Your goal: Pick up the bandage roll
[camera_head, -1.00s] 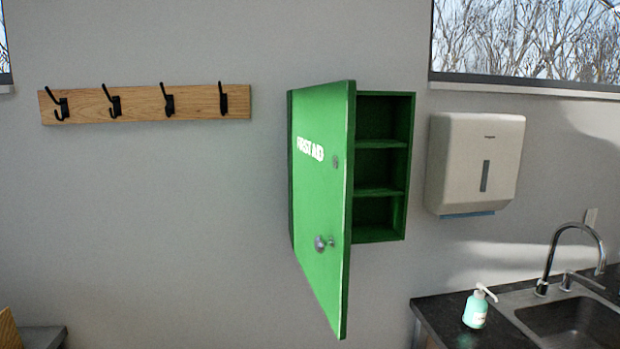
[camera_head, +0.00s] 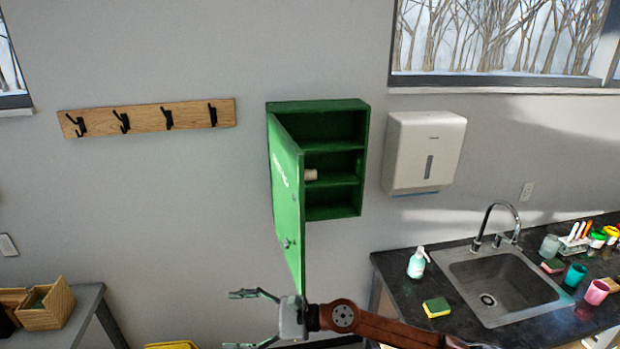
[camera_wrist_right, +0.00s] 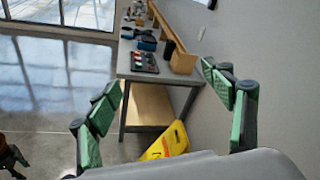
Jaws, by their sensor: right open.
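The bandage roll (camera_head: 311,175), small and pale beige, sits on the middle shelf of the green first aid cabinet (camera_head: 366,140). Its left part is hidden behind the cabinet door (camera_head: 285,190), which stands open toward me. My right gripper (camera_head: 238,320) is open and empty, below the cabinet near the door's lower edge, pointing left. In the right wrist view its two green fingers (camera_wrist_right: 160,85) are spread wide with nothing between them; the roll is not in that view. My left gripper does not show in the head view.
A counter (camera_head: 400,285) with a sink, soap bottle (camera_head: 418,263) and sponge (camera_head: 437,307) is at right. A paper towel dispenser (camera_head: 424,150) hangs right of the cabinet. A hook rack (camera_head: 146,117) is left of it. A yellow floor sign (camera_wrist_right: 167,143) stands by a table (camera_wrist_right: 190,82).

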